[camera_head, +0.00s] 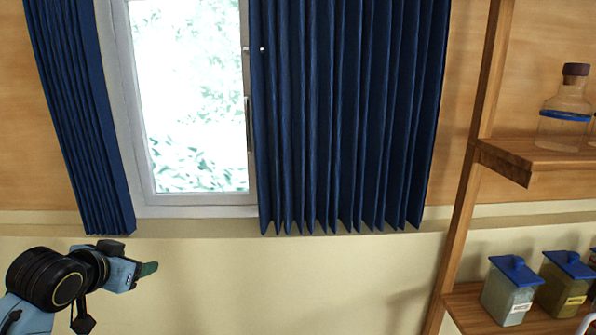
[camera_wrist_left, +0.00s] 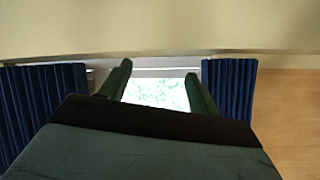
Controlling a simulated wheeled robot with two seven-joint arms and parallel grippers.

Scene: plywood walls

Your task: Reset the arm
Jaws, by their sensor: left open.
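My left gripper (camera_head: 147,269) is at the lower left of the head view, in front of the cream lower wall and below the window. Its arm comes in from the left edge, with a black joint and light blue links. In the left wrist view its two green fingers (camera_wrist_left: 157,88) stand apart with nothing between them. The window shows in the gap between the fingers. My right gripper is in neither view.
A window (camera_head: 190,95) stands between blue curtains, the left one (camera_head: 80,110) and the wider right one (camera_head: 350,110). A wooden shelf (camera_head: 530,158) at the right holds a glass bottle (camera_head: 566,105). Blue-lidded jars (camera_head: 508,292) stand on its lower board. The wall's middle is clear.

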